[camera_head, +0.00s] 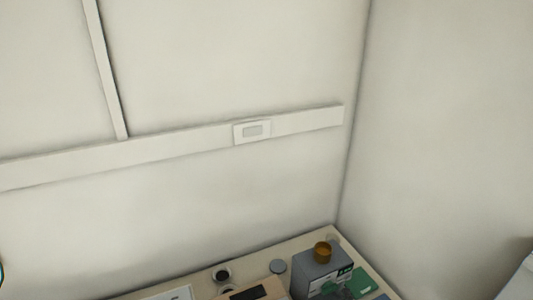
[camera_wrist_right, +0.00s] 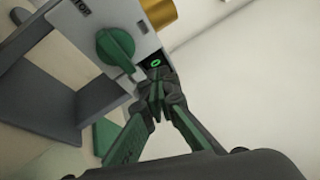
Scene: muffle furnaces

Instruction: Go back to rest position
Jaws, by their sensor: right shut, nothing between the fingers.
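My right gripper (camera_wrist_right: 157,95) shows in the right wrist view with its dark fingertips together and nothing between them. The fingertips overlap the lower corner of a light grey device (camera_wrist_right: 85,58) in the picture, close to a small black panel with a green mark (camera_wrist_right: 155,63). I cannot tell whether they touch it. A green knob (camera_wrist_right: 115,46) and a brass-coloured cylinder (camera_wrist_right: 162,10) are on the device. Neither gripper can be made out in the head view. My left gripper is not in view.
In the head view, a bench (camera_head: 303,240) stands in the wall corner. It carries a grey box (camera_head: 318,270) with a brown cap (camera_head: 322,252), a green item (camera_head: 361,283), a small round container (camera_head: 222,275) and a beige device (camera_head: 252,293). A wall rail (camera_head: 180,144) runs above.

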